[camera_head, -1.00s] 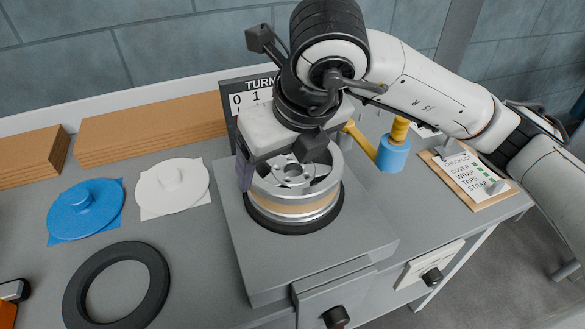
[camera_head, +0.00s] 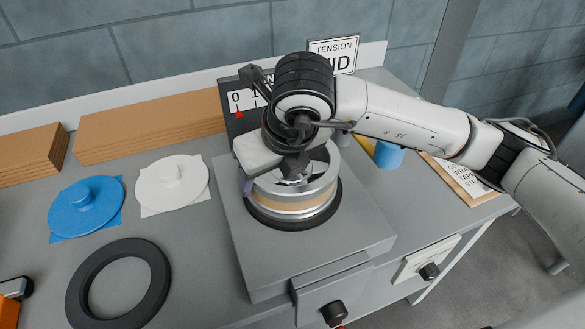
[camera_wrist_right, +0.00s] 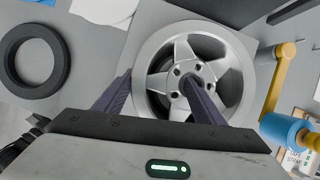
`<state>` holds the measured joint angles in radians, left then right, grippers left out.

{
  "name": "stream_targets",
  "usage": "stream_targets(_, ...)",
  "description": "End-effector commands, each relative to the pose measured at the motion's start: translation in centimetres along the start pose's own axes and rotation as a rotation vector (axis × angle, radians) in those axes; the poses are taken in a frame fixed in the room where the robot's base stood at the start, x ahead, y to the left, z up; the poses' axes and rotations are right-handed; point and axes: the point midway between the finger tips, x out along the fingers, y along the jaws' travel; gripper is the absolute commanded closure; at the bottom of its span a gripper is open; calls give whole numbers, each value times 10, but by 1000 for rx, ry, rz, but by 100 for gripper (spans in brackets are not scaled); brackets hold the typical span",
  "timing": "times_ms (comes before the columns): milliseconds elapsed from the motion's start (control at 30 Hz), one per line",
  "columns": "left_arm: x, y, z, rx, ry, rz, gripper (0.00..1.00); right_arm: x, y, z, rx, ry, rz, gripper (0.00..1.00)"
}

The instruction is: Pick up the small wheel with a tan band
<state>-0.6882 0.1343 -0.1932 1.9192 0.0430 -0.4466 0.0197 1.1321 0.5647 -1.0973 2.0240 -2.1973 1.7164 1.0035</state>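The small wheel (camera_head: 306,206) is silver with a tan band around its side. It lies flat on a black ring on the raised grey block (camera_head: 345,240), its spoked face up. In the right wrist view the wheel (camera_wrist_right: 222,62) shows its spokes and hub. My right gripper (camera_head: 268,178) is low over the wheel's left side, fingers pointing down. In the wrist view it (camera_wrist_right: 158,78) is open: one finger is outside the rim at the left, the other over or within the spokes near the hub. Contact with the rim cannot be told. My left gripper is not in view.
A black ring (camera_head: 80,288), a blue disc (camera_head: 86,206) and a white disc (camera_head: 172,184) lie left. Brown boards (camera_head: 150,128) and a counter sign (camera_head: 237,118) stand behind. A blue cylinder (camera_head: 389,155) with a yellow arm (camera_wrist_right: 277,85) and a clipboard (camera_head: 468,186) are right.

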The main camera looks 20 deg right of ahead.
Motion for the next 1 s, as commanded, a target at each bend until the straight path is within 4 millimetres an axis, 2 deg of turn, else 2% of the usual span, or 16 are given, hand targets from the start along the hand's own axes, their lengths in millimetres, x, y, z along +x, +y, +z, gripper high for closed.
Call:
stream_targets(33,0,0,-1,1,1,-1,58,0,3,0,-2,-1,7,59)
stream_targets(200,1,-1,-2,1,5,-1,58,-1,4,0,-3,-1,9,87)
stream_targets(433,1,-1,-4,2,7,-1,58,-3,3,2,-2,-7,9,87)
stream_targets(567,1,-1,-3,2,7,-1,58,-12,3,7,-2,-9,9,87)
stream_targets(1000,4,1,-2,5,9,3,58,-80,2,37,-1,-9,5,87)
